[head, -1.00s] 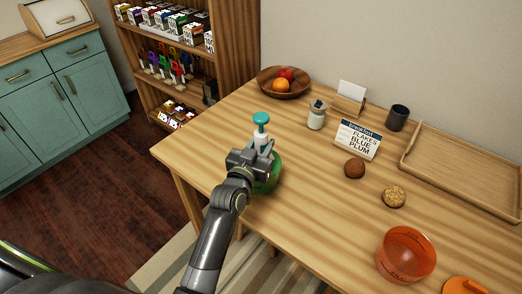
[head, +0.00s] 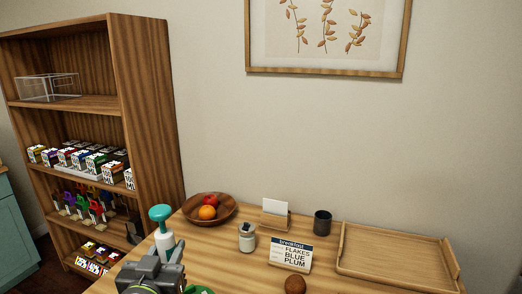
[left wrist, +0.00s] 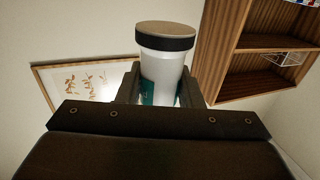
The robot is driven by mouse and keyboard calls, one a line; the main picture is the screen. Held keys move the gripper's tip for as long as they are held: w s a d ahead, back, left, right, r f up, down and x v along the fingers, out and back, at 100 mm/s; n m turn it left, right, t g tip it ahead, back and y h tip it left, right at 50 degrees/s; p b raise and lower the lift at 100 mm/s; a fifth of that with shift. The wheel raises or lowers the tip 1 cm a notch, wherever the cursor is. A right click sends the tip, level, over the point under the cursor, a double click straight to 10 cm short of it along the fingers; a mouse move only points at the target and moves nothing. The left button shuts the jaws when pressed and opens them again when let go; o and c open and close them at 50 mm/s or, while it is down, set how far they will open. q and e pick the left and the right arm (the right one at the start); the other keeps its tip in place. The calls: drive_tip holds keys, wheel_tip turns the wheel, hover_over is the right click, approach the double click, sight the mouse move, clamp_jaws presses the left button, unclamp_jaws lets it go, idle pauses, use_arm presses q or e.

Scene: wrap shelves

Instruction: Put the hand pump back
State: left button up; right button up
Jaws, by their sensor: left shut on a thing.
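The hand pump (head: 164,241) has a white body and a teal knob on top. It stands roughly upright in my left gripper (head: 160,262), which is shut on it, in front of the table's left end in the head view. The gripper hides the lower part of the pump there. In the left wrist view the pump's white cylinder (left wrist: 163,70), with a dark band and a tan end face, sits between the fingers. My right gripper is not in view.
A tall wooden shelf unit (head: 148,110) stands at the left, with a clear bin (head: 48,88) on its upper shelf and rows of boxes (head: 90,158) below. The table carries a fruit bowl (head: 224,216), jar (head: 247,238), sign (head: 290,256), dark cup (head: 322,222) and tray (head: 447,268).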

use_arm(q)
drive_tip(key=shift+s+a+r, duration=0.2)
drive_tip(key=shift+s+r, duration=0.3)
drive_tip(key=shift+s+a+r, duration=0.2)
drive_tip(key=shift+s+r, duration=0.3)
drive_tip(key=shift+f, duration=0.1)
drive_tip(key=w+d+f, duration=0.1)
drive_tip(key=w+f, duration=0.3)
drive_tip(key=f, duration=0.2)
drive_tip(key=w+d+f+h, duration=0.1)
drive_tip(key=w+f, duration=0.2)
drive_tip(key=f, duration=0.3)
drive_tip(key=shift+w+d+m, duration=0.25)
drive_tip(key=shift+w+m, duration=0.05)
drive_tip(key=shift+w, duration=0.05)
drive_tip(key=shift+f, duration=0.15)
drive_tip(key=shift+f+b, duration=0.6)
drive_tip(key=shift+f, duration=4.1)
